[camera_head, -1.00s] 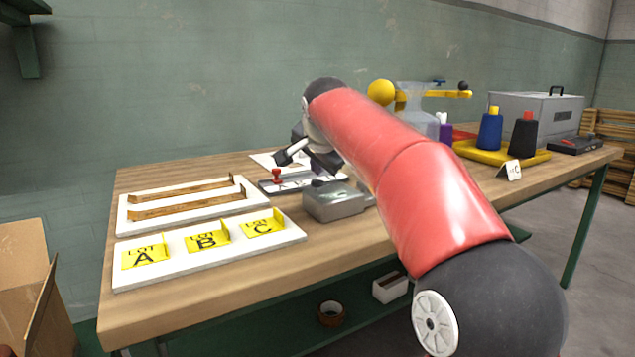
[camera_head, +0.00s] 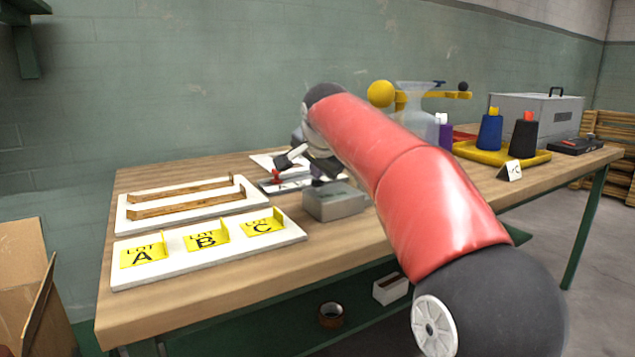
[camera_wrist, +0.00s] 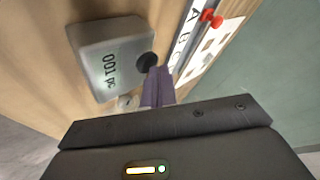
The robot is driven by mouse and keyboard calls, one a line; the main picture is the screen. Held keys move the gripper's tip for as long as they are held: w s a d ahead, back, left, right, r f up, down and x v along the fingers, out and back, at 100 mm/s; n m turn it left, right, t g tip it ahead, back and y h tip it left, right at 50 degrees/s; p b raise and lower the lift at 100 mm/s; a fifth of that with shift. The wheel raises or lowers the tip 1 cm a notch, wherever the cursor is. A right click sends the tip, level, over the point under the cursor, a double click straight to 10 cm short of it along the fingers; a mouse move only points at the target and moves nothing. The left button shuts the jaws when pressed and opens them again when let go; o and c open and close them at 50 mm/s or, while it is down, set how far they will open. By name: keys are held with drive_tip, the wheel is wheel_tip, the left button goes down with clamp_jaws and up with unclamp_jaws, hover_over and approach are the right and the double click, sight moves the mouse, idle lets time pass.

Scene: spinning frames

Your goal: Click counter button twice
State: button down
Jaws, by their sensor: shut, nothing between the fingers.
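The counter (camera_wrist: 110,65) is a grey box on the table with a display that seems to read "001 pc", upside down in the wrist view. It also shows in the head view (camera_head: 336,204). Its round black button (camera_wrist: 147,60) is on the side nearer my fingers, with a small silver part (camera_wrist: 127,101) close by. My gripper (camera_wrist: 160,70) is shut and empty, its purple fingertips right beside the black button. I cannot tell whether they touch it. In the head view my gripper is over the counter's back edge, and my arm partly hides the area.
A red-knobbed lettered strip (camera_wrist: 185,40) lies close beside the counter. White boards with A, B, C yellow holders (camera_head: 205,240) and wooden rails (camera_head: 185,203) fill the table's left. A yellow tray (camera_head: 500,152) with blue and black cones stands right. Bare wood lies in front.

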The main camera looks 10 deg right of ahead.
sight(317, 183)
drive_tip(key=shift+f, duration=0.4)
idle(0.5)
drive_tip(key=shift+r+p, duration=0.8)
drive_tip(key=shift+r, duration=0.25)
wheel_tip(317, 183, up, 5)
drive_tip(key=p, duration=0.4)
drive_tip(key=shift+r, duration=0.1)
